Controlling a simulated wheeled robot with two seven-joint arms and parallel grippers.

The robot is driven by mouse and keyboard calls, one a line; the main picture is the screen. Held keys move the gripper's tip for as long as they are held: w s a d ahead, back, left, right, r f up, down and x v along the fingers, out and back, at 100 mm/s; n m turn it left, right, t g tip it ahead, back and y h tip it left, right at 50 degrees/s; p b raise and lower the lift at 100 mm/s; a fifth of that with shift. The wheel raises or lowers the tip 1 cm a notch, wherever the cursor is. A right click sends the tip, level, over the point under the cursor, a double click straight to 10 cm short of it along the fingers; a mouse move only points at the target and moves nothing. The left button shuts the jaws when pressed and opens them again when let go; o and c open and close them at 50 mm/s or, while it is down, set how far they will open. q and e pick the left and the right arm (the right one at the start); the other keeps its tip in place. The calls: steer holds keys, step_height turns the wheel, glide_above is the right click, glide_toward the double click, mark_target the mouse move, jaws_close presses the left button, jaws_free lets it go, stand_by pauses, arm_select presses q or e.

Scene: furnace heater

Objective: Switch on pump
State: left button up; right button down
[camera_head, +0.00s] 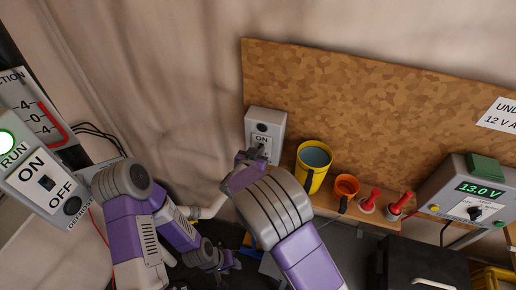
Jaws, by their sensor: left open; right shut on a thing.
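A small grey switch box (280,122) with a dark round knob on top and an "ON" label is mounted at the left end of the wooden board. My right gripper (255,155) is at the lower front of this box, its fingers shut on the switch below the label. The fingers hide most of the switch, so its position cannot be told. My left gripper (228,262) is open and empty, low in the picture and well away from the box.
A yellow cup (303,178), an orange cup (346,186) and two red-handled things (370,201) stand on the shelf right of my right gripper. A meter box (468,195) reads 13.0 V. At left is an ON/OFF panel (40,180) with a lit green lamp.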

stand_by(0.4)
steer(key=c, duration=1.2)
jaws_free()
steer(key=v, duration=0.7)
steer(key=shift+s+r, duration=0.1)
steer(key=shift+s, duration=0.15)
